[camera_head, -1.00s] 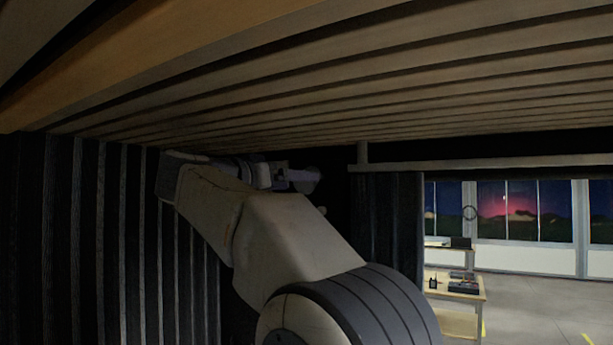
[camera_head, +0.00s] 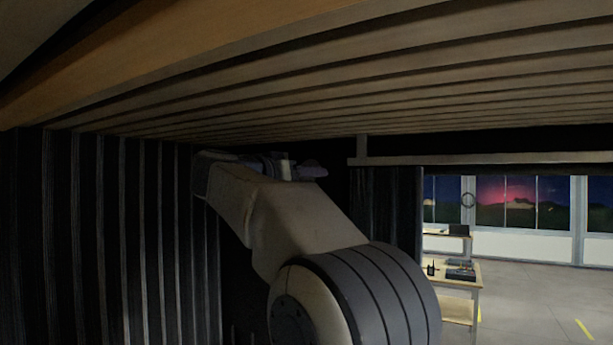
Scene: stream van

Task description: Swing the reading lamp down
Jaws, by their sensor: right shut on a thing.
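My right gripper (camera_head: 308,171) is at the far end of my right arm, just under the slatted wooden ceiling, near the dark corner at the middle of the view. It is small and dim there, partly hidden by my own wrist and forearm. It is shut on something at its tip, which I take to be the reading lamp. The lamp's shape and its angle cannot be made out in the dark. My left gripper is not in view.
The slatted ceiling (camera_head: 400,95) runs low over the arm. A dark ribbed wall (camera_head: 100,230) stands at the left. A dark curtain (camera_head: 393,200) hangs right of the arm. Beyond it are a wooden table (camera_head: 460,290) with small devices, windows and open grey floor.

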